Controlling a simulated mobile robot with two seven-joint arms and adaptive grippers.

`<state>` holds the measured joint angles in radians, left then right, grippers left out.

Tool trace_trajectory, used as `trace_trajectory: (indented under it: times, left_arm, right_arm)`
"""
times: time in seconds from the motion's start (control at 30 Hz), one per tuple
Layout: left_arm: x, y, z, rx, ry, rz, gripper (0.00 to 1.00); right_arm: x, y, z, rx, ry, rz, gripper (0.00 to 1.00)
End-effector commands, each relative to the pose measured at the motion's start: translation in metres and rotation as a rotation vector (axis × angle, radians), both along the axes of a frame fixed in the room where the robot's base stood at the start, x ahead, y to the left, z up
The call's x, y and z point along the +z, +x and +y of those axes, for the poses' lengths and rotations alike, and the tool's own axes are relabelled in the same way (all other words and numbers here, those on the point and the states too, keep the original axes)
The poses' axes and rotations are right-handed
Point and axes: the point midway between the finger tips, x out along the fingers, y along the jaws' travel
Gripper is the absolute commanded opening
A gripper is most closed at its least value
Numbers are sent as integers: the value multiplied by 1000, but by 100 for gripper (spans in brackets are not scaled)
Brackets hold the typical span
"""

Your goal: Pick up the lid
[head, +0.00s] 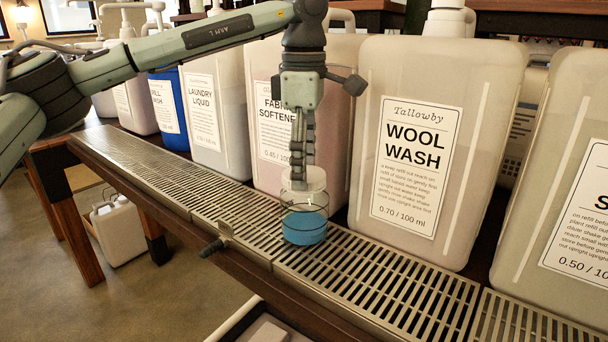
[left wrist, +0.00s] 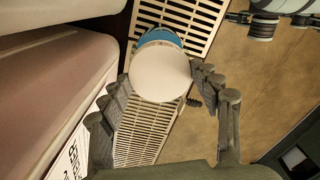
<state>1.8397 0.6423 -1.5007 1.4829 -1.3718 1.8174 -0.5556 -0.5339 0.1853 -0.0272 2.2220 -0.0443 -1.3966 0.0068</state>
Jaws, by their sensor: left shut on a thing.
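A glass jar (head: 305,222) with blue liquid stands upright on the metal drip grate. The pale round lid (head: 316,181) is at the top of the jar, and it shows face-on in the left wrist view (left wrist: 160,72). My left gripper (head: 298,178) points straight down over the jar, with its fingers shut on the lid's sides. In the left wrist view the lid hides most of the jar, with only a blue edge (left wrist: 160,37) showing. I cannot tell whether the lid still touches the jar's rim.
The wool wash container (head: 420,215) stands close right of the jar, and the fabric softener container (head: 265,125) is close behind. More containers line the back of the counter. The slatted grate (head: 375,295) is clear on both sides of the jar. A small tap (head: 212,247) sticks out in front.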

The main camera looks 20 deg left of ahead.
Motion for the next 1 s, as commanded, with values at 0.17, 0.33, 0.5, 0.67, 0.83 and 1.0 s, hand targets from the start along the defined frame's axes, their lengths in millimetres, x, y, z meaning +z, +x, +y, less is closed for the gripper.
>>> trace_trajectory:
  times: [0.17,0.33,0.5,0.67,0.83,1.0]
  left_arm:
    - [0,0,0,0,0,0,54]
    - [1,0,0,0,0,0,54]
    - [11,0,0,0,0,-1,54]
    - [36,1,-1,-1,-2,-3,54]
    - [58,-12,28,5,-3,-3,54]
    - [84,-28,65,5,-2,-3,54]
  right_arm:
    - [0,0,0,-1,1,1,95]
    - [-1,-2,0,-1,0,5,95]
    - [-3,-6,0,0,1,12,95]
    - [-3,-8,0,-1,1,15,95]
    - [-6,-8,0,-2,0,19,95]
    - [6,-6,1,-1,1,6,95]
